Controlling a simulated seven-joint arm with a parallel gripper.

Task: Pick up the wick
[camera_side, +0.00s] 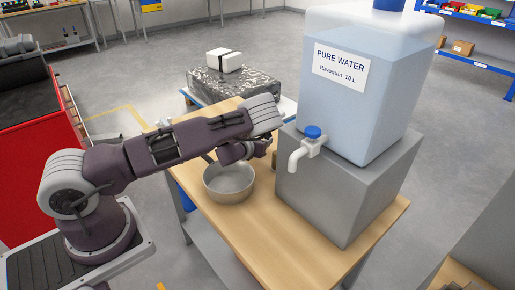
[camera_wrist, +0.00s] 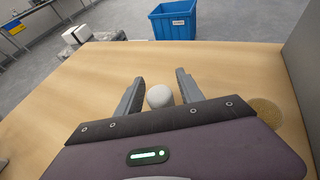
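My gripper (camera_wrist: 159,78) is over the wooden table in the wrist view, with its two fingers apart. A small white rounded thing (camera_wrist: 159,96) shows between the fingers; its lower part is hidden by my gripper body. I cannot tell whether it is the wick, and nothing else in view is clearly a wick. In the side view my gripper (camera_side: 238,153) is just above and behind a metal bowl (camera_side: 228,186), with its fingertips partly hidden.
A grey block (camera_side: 335,205) carries a large water container (camera_side: 355,105) with a white tap (camera_side: 303,153) jutting left. In the wrist view a tan disc (camera_wrist: 264,112) lies on the table (camera_wrist: 90,85) at right, and a blue bin (camera_wrist: 173,22) stands beyond the far edge.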

